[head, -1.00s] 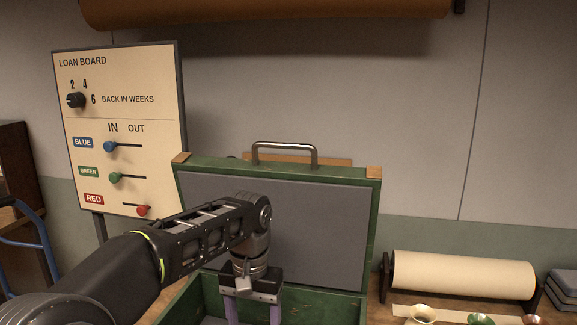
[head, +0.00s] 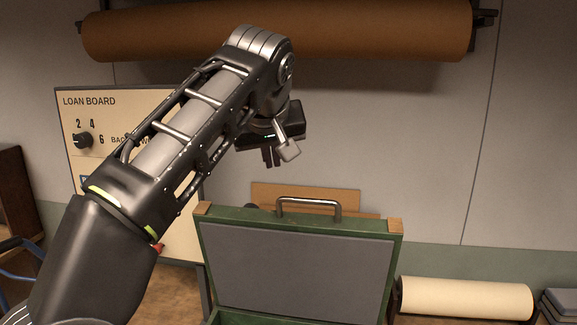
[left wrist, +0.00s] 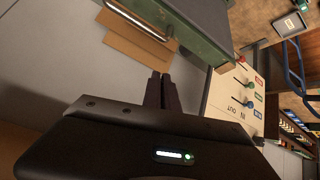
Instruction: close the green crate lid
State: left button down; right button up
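The green crate lid (head: 300,265) stands open and upright in the head view, with a grey lining, wooden corners and a metal handle (head: 310,203) on its top edge. Only a strip of the green crate (head: 262,318) shows below it. My left gripper (head: 271,158) is raised above the lid's top edge, left of the handle and apart from it. In the left wrist view its two dark fingers (left wrist: 161,92) are together with nothing between them; the lid (left wrist: 196,28) and handle (left wrist: 143,22) also show there. My right gripper is out of view.
The loan board (head: 80,125) stands left of the crate, partly hidden by my left arm. A brown roll (head: 280,28) hangs on the wall above. A cream paper roll (head: 465,298) lies right of the crate. Wooden panels (head: 300,194) stand behind the lid.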

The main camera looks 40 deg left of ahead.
pick_arm(q)
jog(key=w+f, duration=0.1)
jog(key=f, duration=0.1)
jog(key=w+a+f, duration=0.1)
jog(key=f, duration=0.1)
jog(key=w+f, duration=0.1)
jog(key=f, duration=0.2)
jog(key=shift+w+a+f+b, duration=0.1)
jog(key=shift+w+a+b, duration=0.1)
jog(key=shift+a+b, duration=0.2)
jog(key=shift+s+d+f, duration=0.1)
jog(key=shift+d+f, duration=0.1)
jog(key=shift+f, duration=0.05)
dwell(0.5)
